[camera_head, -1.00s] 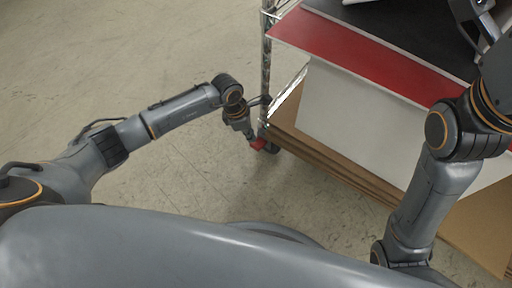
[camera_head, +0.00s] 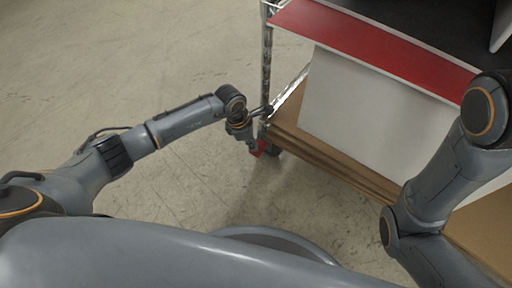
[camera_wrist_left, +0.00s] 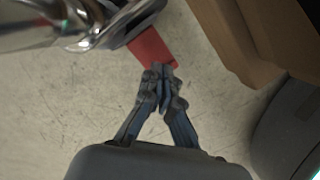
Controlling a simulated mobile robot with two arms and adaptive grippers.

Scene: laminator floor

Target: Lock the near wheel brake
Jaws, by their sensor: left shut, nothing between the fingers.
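The near wheel brake is a red pedal (camera_head: 262,148) at the foot of the cart's near corner post. It also shows in the left wrist view as a flat red tab (camera_wrist_left: 152,48) beside the shiny post and caster parts. My left gripper (camera_head: 251,144) points down at the pedal, shut and empty. In the left wrist view its closed fingertips (camera_wrist_left: 161,73) overlap the pedal's near edge; I cannot tell whether they touch it. The wheel is mostly hidden. My right arm shows at the right in the head view, but its gripper is out of the picture.
The wire cart's chrome post (camera_head: 266,70) rises just beyond my left gripper. A red-edged board (camera_head: 365,40) lies on its upper shelf. A white panel (camera_head: 355,105) and brown cardboard sheets (camera_head: 330,160) fill the lower shelf. The floor (camera_head: 130,60) left of the cart is clear.

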